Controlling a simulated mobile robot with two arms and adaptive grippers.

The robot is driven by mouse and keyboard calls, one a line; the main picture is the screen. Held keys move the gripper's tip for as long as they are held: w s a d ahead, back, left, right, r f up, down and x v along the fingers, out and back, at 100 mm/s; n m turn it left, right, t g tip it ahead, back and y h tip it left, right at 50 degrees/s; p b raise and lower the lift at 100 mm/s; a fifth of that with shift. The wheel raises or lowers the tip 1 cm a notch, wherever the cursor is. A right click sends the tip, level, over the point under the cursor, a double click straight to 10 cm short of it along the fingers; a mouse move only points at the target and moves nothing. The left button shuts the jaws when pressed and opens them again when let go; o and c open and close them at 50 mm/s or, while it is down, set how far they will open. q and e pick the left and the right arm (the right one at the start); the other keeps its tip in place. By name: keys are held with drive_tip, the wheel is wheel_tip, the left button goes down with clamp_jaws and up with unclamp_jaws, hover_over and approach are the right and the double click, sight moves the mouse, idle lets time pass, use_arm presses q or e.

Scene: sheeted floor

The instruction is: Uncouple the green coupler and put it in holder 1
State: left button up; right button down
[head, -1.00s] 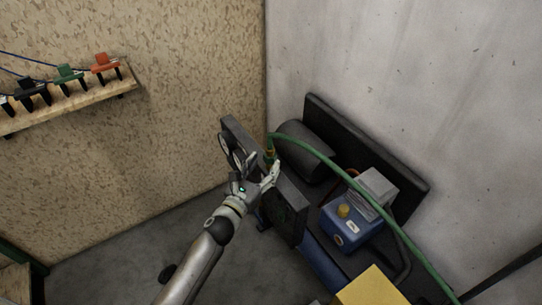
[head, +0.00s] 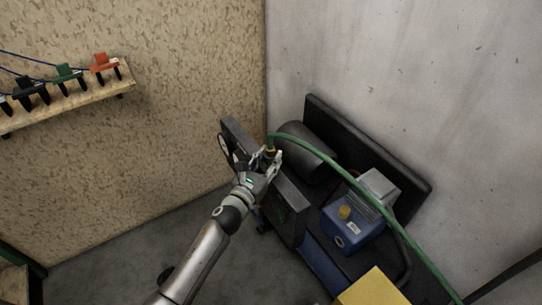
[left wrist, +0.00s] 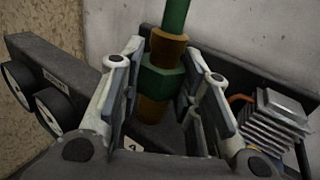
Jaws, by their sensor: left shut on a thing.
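The green coupler (left wrist: 160,82) has a green body with brass-coloured collars above and below, and stands upright at the end of a green hose (head: 345,175). In the head view the coupler (head: 270,151) is small and partly covered by my fingers. My left gripper (head: 269,158) is shut on the coupler; in the left wrist view its fingers (left wrist: 165,60) stand on either side of it. The coupler is at the dark panel of the machine, and its lower end is partly hidden. I cannot tell which holder is holder 1. My right gripper is not in view.
A wooden shelf (head: 75,102) on the left wall carries black, green and orange clamp-like pieces. The machine has a dark cylinder (head: 303,150), a blue unit (head: 350,228) and two round gauges (left wrist: 50,108). A yellow box (head: 373,288) is at front.

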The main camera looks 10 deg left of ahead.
sight(269, 146)
use_arm(q)
drive_tip(key=shift+c, duration=1.1)
drive_tip(key=o, duration=0.4)
clamp_jaws()
drive_tip(key=shift+r, duration=0.3)
drive_tip(key=shift+r+p, duration=1.3)
drive_tip(key=shift+p, duration=0.05)
drive_tip(key=shift+r+p, duration=0.8)
drive_tip(key=shift+r, duration=0.15)
drive_tip(key=shift+r, duration=0.1)
